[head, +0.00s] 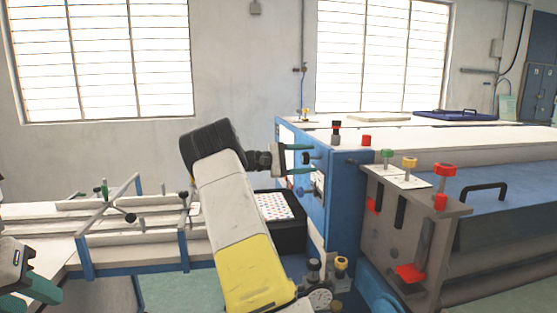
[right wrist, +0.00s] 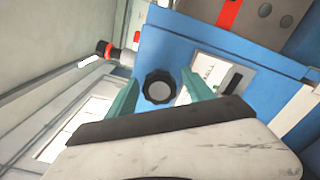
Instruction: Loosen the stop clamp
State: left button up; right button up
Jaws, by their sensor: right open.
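Red, yellow and green knobs (head: 410,164) top the grey bracket at right. A black tray (head: 290,234) stands below my right gripper. A table with blue rails (head: 158,268) is at left.

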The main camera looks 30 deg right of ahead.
jog(key=v, duration=0.8)
dwell(0.4)
